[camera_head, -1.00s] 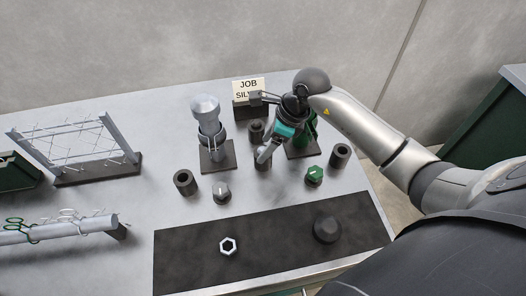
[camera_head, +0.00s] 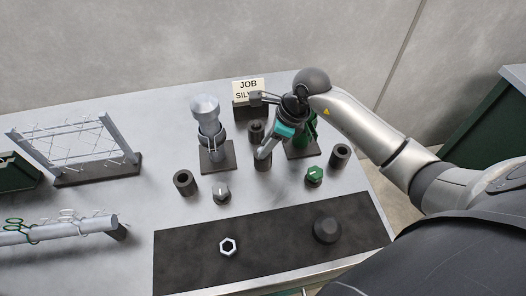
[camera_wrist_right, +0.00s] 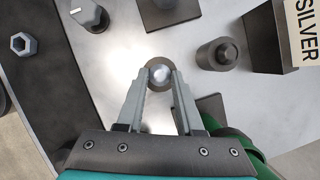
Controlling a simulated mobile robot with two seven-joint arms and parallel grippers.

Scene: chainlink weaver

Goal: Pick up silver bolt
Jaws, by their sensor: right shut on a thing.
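The silver bolt (camera_wrist_right: 160,73) shows in the right wrist view as a round shiny head above a dark round holder. My right gripper (camera_wrist_right: 160,80) is shut on it, one fingertip on each side of the head. In the head view my right gripper (camera_head: 264,152) reaches down over the dark holder (camera_head: 263,164) at the middle of the table, and hides the bolt there. I cannot tell whether the bolt's lower part is still inside the holder. My left gripper is not in view.
Dark cylinders (camera_head: 186,182) (camera_head: 340,155) (camera_head: 256,130) stand around the gripper. A silver knob (camera_head: 222,192) and green knob (camera_head: 314,174) are in front. A hex nut (camera_head: 228,246) lies on the dark mat (camera_head: 180,262). A silver-topped post (camera_head: 206,108) and job sign (camera_head: 249,90) stand behind.

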